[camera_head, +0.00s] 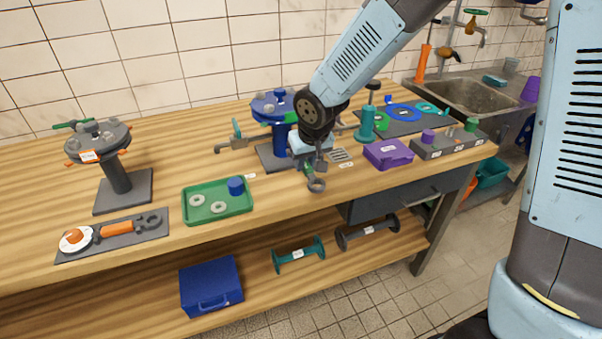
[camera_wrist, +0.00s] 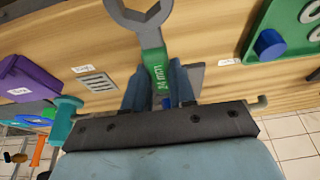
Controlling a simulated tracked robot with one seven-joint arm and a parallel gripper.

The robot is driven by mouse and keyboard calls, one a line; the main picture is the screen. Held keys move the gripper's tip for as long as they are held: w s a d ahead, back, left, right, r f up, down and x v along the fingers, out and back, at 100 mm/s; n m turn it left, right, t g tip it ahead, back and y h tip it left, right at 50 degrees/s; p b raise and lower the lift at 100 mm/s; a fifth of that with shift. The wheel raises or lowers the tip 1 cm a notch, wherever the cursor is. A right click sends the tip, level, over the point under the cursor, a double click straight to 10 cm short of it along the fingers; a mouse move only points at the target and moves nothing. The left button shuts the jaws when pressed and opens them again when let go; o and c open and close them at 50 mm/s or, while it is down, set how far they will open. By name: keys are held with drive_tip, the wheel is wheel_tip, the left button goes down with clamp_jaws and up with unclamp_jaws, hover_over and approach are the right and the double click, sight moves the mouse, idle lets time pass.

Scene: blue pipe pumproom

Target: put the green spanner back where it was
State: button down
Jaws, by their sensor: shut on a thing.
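My gripper (camera_head: 311,166) is over the front middle of the wooden bench, in front of the blue pump stand (camera_head: 272,108). It is shut on the green spanner, whose grey ring end (camera_head: 316,185) points down towards the bench's front edge. In the wrist view the spanner's green handle (camera_wrist: 154,66), marked 24 mm, is between the two fingers (camera_wrist: 157,88), and its grey head points away from the gripper. I cannot tell whether the spanner touches the bench. The part of the handle deep between the fingers is hidden.
A green tray (camera_head: 216,216) with washers and a blue cap is left of my gripper. A purple box (camera_head: 388,154) and a grate (camera_head: 340,155) are on the right. A grey mat (camera_head: 152,219) with an orange-handled spanner lies far left. Bench between stands is partly clear.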

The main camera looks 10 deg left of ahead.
drive_tip(key=shift+w+a+f, duration=0.4)
drive_tip(key=shift+a+f, duration=0.15)
drive_tip(key=shift+f, duration=0.25)
drive_tip(key=shift+a+f, duration=0.1)
drive_tip(key=shift+f, duration=1.5)
drive_tip(key=shift+f, duration=0.5)
drive_tip(key=c, duration=0.9)
unclamp_jaws()
drive_tip(key=shift+c, duration=0.2)
